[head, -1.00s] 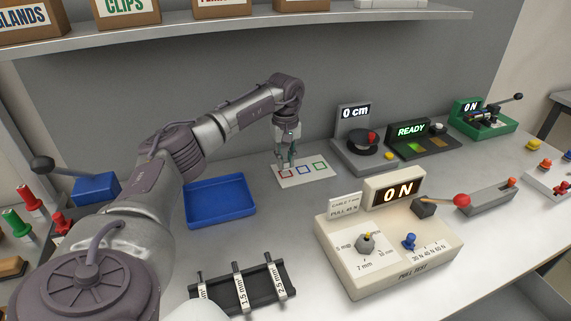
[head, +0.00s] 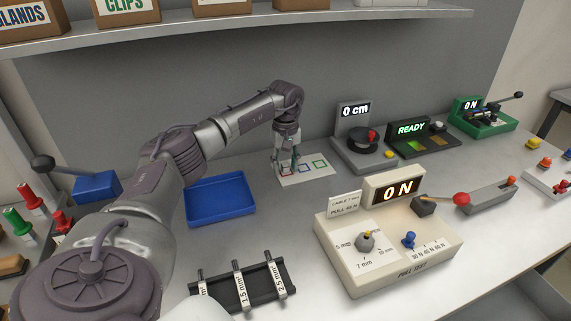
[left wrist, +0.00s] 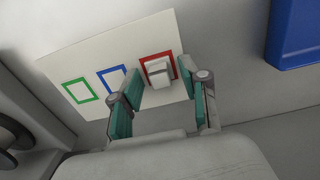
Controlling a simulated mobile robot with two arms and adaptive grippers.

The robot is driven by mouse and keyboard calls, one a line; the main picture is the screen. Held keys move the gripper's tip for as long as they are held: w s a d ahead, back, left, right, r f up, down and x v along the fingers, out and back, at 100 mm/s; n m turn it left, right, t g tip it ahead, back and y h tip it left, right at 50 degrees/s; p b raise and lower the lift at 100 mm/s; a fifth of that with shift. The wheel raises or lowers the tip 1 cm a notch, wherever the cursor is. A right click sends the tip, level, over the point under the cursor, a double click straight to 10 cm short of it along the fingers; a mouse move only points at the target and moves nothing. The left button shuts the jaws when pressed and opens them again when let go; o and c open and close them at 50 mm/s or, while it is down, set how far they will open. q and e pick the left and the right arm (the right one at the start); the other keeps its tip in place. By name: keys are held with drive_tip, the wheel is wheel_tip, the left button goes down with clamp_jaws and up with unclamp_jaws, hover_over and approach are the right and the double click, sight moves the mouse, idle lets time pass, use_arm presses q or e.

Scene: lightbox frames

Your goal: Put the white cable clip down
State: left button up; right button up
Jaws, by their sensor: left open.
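The white cable clip (left wrist: 159,72) lies on a white card (left wrist: 75,63) inside its red square outline, as the left wrist view shows. My left gripper (left wrist: 167,86) is open, with its green-padded fingers spread on either side of the clip and apart from it. In the head view my left gripper (head: 287,164) is low over the card (head: 312,177), at the red square; the clip is too small to make out there. My right gripper does not show.
The card also has blue and green squares, both empty. A blue tray (head: 220,220) stands left of the card. A spool device (head: 365,157) stands to its right, and a pull tester (head: 390,270) in front. A shelf (head: 230,33) runs above.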

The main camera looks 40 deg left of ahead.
sight(286, 165)
use_arm(q)
wheel_tip(286, 165, up, 12)
drive_tip(key=shift+b, duration=0.4)
drive_tip(key=shift+r, duration=0.1)
idle(0.4)
